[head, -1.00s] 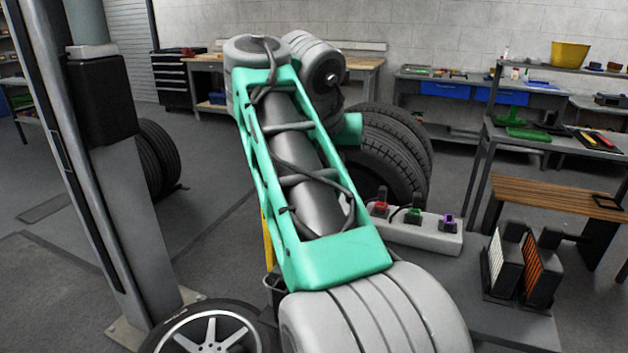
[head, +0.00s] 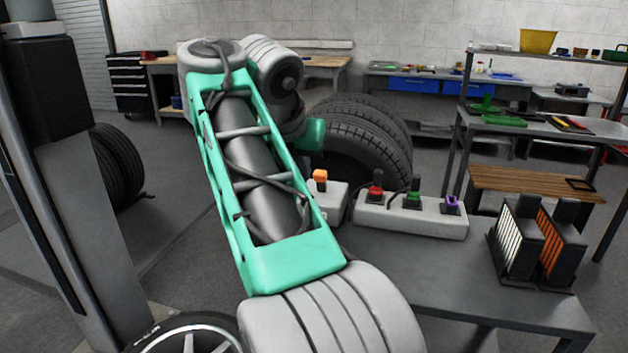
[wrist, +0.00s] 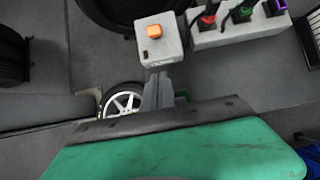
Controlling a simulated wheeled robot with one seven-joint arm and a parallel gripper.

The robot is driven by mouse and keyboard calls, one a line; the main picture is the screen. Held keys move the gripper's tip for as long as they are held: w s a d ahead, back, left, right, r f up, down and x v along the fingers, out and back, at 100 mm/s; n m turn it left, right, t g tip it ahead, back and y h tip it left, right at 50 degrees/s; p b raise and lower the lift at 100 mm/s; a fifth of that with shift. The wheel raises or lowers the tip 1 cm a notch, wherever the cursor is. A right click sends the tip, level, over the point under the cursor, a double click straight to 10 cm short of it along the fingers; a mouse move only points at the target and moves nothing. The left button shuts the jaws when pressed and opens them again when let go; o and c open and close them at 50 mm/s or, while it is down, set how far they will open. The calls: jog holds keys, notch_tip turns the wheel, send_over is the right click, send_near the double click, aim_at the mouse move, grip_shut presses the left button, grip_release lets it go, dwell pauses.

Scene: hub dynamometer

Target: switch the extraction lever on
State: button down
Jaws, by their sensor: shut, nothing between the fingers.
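A pale grey strip box (head: 410,218) on the grey bench carries a red lever (head: 375,188), a green lever (head: 413,193) and a purple-topped lever (head: 452,204). A separate grey box (head: 333,202) with an orange switch (head: 320,177) stands to its left, partly behind my arm. I cannot tell which one is the extraction lever. In the wrist view, my gripper (wrist: 158,90) is shut and empty, just below the grey box with the orange switch (wrist: 154,31) in the picture. The strip's red lever (wrist: 207,20) is at upper right there. My gripper is hidden in the head view.
A rack of dark panels with white and orange faces (head: 538,240) stands on the bench's right. Large tyres (head: 355,140) stand behind the boxes. A wheel with a silver rim (wrist: 122,102) is low beside my gripper. The bench top between strip and rack is mostly clear.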

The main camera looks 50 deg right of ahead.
aim_at(316, 177)
jog(key=w+d+f+b, duration=0.1)
jog(key=d+f, duration=0.1)
jog(key=w+d+f+b, duration=0.1)
jog(key=d+f+b, duration=0.1)
jog(key=d, duration=0.1)
jog(key=w+d+f+b, duration=0.1)
jog(key=d+f, duration=0.1)
jog(key=f, duration=0.1)
jog(key=shift+w+d, duration=0.15)
jog(key=shift+w, duration=0.2)
jog(key=shift+w+d+r, duration=0.15)
jog(key=shift+w+d, duration=0.05)
jog(key=shift+d, duration=0.2)
jog(key=shift+d+r, duration=0.1)
